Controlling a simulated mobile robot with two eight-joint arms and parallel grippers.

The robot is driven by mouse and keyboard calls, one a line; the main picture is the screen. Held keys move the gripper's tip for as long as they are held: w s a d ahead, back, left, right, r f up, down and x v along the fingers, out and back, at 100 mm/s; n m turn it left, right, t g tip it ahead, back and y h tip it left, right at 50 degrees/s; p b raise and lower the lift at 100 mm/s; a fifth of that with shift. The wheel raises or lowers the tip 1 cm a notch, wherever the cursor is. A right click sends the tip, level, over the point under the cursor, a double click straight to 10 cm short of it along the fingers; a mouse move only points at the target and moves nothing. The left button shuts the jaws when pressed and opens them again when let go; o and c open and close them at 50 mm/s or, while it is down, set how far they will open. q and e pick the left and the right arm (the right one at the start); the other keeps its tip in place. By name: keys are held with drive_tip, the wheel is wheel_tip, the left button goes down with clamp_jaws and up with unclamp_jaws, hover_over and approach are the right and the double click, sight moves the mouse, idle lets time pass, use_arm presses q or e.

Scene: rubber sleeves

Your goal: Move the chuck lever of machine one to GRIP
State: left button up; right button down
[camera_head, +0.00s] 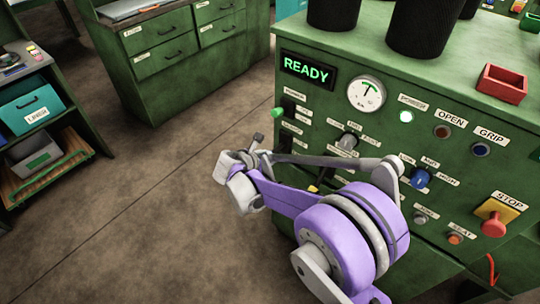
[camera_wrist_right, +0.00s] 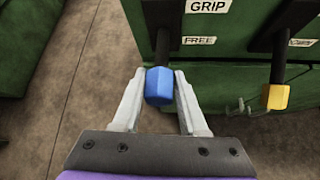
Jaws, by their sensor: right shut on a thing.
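In the right wrist view a lever with a black shaft (camera_wrist_right: 163,42) and a blue end knob (camera_wrist_right: 159,87) sticks out from the green machine. A GRIP label (camera_wrist_right: 208,6) is above and right of the shaft, and a FREE label (camera_wrist_right: 199,40) is just right of it. My right gripper (camera_wrist_right: 160,73) is shut on the blue knob, one finger on each side. In the head view my right gripper (camera_head: 236,166) is at the machine's (camera_head: 440,100) left side; the blue knob cannot be made out there. My left gripper is not in view.
A second lever with a yellow knob (camera_wrist_right: 277,96) stands to the right. The machine's front has a READY display (camera_head: 307,69), a gauge (camera_head: 366,93), several knobs and a red STOP button (camera_head: 494,224). Green drawers (camera_head: 165,57) stand behind; brown floor is clear at left.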

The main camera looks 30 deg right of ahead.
drive_tip(key=shift+w+d+r+g+y+p, duration=0.15)
drive_tip(key=shift+r+g+y+p, duration=0.1)
drive_tip(key=shift+r+y+p, duration=0.35)
drive_tip(key=shift+d+r+g+y+p, duration=0.1)
drive_tip(key=shift+r+g+y+p, duration=0.15)
drive_tip(key=shift+r+y+p, duration=0.3)
drive_tip(key=shift+w+d+r+g+y+p, duration=0.1)
drive_tip(key=shift+d+r+g+y+p, duration=0.1)
drive_tip(key=shift+r+y+p, duration=0.25)
drive_tip(key=shift+w+d+r+g+y+p, duration=0.1)
drive_tip(key=shift+r+g+y+p, duration=0.15)
drive_tip(key=shift+y, duration=0.25)
drive_tip(key=shift+c, duration=2.2)
unclamp_jaws()
drive_tip(key=shift+s, duration=0.1)
drive_tip(key=p+v, duration=0.1)
drive_tip(key=v, duration=0.9)
drive_tip(key=shift+r, duration=0.3)
drive_tip(key=shift+a, duration=0.1)
